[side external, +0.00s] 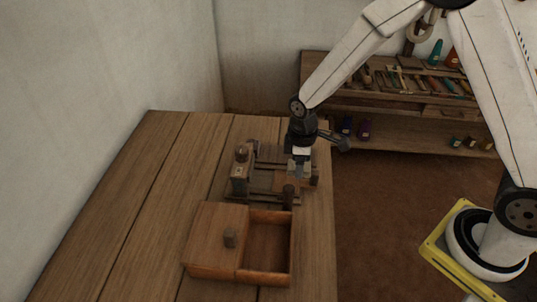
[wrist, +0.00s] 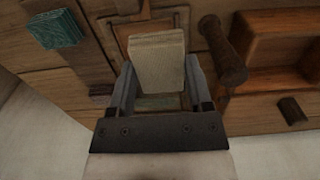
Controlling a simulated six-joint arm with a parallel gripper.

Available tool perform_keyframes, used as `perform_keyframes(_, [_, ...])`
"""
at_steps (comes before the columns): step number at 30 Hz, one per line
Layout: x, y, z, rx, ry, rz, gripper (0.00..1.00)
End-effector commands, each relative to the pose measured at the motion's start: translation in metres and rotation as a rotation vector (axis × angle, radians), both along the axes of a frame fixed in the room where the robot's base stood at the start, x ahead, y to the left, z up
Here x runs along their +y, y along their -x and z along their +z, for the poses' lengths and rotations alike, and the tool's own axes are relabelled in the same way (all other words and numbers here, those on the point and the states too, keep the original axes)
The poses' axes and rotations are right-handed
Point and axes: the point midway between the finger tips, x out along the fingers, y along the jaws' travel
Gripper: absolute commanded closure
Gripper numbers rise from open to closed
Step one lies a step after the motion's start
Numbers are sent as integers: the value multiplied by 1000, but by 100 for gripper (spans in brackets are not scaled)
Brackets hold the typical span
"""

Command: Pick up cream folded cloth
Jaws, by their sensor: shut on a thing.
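The cream folded cloth (wrist: 158,62) shows in the wrist view as a pale, layered, ribbed block. It sits between the two fingers of my gripper (wrist: 157,84), which is shut on it. In the side external view my gripper (side external: 300,168) is low over the small wooden loom frame on the table. The cloth is small and hard to make out there. I cannot tell whether it touches the frame beneath it.
A wooden box (side external: 216,235) with a knobbed lid and an open compartment (side external: 267,248) stands in front of the loom frame. A shelf (side external: 330,90) with several items stands behind. The table's left side is clear.

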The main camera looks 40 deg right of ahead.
Motion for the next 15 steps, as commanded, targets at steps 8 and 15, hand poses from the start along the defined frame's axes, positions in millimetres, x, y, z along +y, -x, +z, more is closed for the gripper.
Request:
perform_keyframes(8, [-5,40,27,-1,0,0,92])
perform_keyframes(15, [-8,73,42,-1,-1,0,92])
